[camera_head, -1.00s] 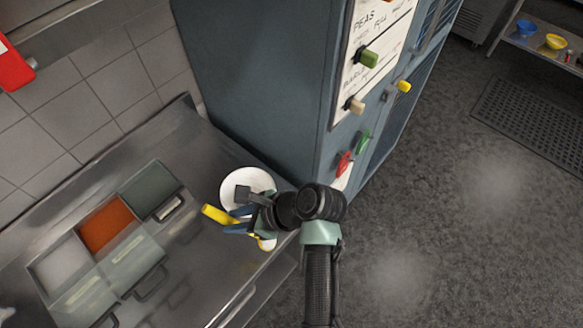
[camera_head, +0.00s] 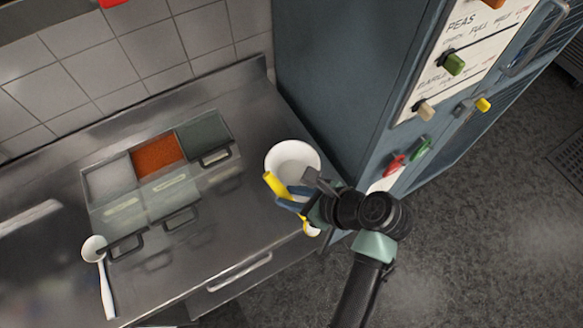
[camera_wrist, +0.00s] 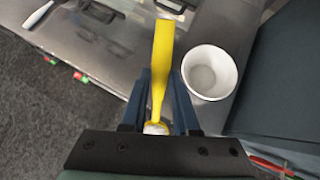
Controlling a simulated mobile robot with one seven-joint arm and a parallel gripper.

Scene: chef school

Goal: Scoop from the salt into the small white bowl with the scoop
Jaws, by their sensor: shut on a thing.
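My gripper (camera_head: 293,196) is shut on the yellow scoop (camera_head: 272,183) above the right end of the counter. In the wrist view, the scoop's yellow handle (camera_wrist: 163,50) sticks out ahead between the blue fingers (camera_wrist: 162,95). Its other end, near the palm, shows something whitish; I cannot tell whether that is salt. The small white bowl (camera_head: 288,155) stands upright beside the gripper, partly covered by it in the head view. In the wrist view the bowl (camera_wrist: 222,62) is just right of the scoop. The salt (camera_head: 109,180) is white, in the left compartment of the tray.
The tray also holds orange (camera_head: 158,156) and dark green (camera_head: 203,136) contents, with clear handled lids in front. A white ladle (camera_head: 103,270) lies at the counter's left. A blue-grey cabinet (camera_head: 345,75) rises right of the bowl. The counter between tray and bowl is clear.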

